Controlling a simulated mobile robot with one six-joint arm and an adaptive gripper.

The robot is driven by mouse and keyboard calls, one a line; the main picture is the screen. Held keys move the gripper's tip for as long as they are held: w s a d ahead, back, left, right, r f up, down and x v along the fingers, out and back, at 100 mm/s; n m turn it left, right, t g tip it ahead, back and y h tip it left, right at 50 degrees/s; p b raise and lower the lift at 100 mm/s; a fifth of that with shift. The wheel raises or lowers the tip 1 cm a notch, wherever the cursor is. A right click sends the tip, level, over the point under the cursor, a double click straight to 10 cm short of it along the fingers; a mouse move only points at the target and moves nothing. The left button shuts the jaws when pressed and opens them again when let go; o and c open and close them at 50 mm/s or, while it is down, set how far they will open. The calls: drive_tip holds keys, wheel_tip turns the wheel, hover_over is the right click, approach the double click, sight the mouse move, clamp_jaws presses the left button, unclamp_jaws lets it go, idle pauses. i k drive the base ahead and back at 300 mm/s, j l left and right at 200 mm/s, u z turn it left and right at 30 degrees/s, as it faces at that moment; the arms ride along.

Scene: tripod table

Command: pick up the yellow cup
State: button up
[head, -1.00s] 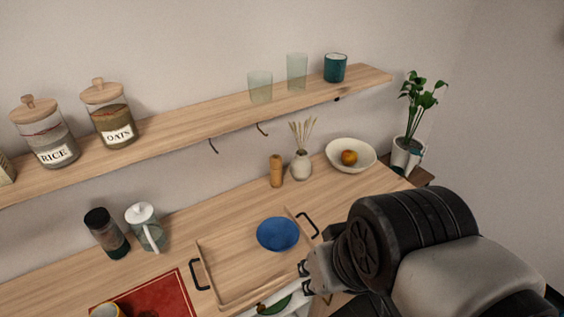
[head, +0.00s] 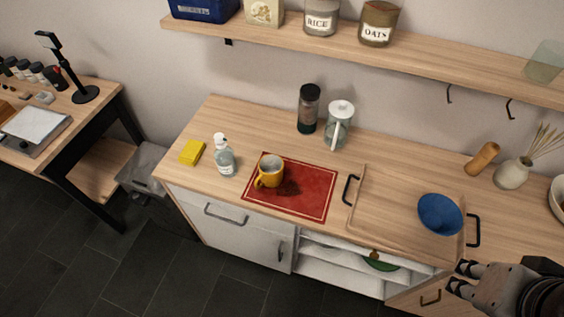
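The yellow cup (head: 269,171) stands upright on a red placemat (head: 312,192) on the wooden counter, near the mat's left side. Its handle faces the front left. A dark patch or small dark item lies on the mat just right of the cup. My gripper (head: 457,276) is at the lower right, in front of the counter and far to the right of the cup. Its fingertips are apart with a gap between them, and nothing shows between them.
A wooden tray (head: 385,222) with a blue bowl (head: 440,213) lies right of the mat. A spray bottle (head: 223,156) and yellow sponge (head: 192,152) are to the left. A dark tumbler (head: 308,108) and a white-lidded pitcher (head: 339,124) stand behind. A shelf (head: 400,58) runs above.

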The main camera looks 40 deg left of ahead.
sight(270, 166)
drive_tip(key=u, duration=0.4)
drive_tip(key=j+u, duration=0.15)
drive_tip(key=u, duration=0.6)
drive_tip(key=j+u, duration=0.15)
drive_tip(key=u, duration=0.25)
drive_tip(key=i+j+z, duration=0.15)
drive_tip(key=i+j, duration=0.15)
drive_tip(key=i+j+z, duration=0.15)
drive_tip(key=j, duration=0.25)
drive_tip(key=i+j+z, duration=0.15)
drive_tip(key=i+j, duration=0.2)
drive_tip(key=z, duration=1.05)
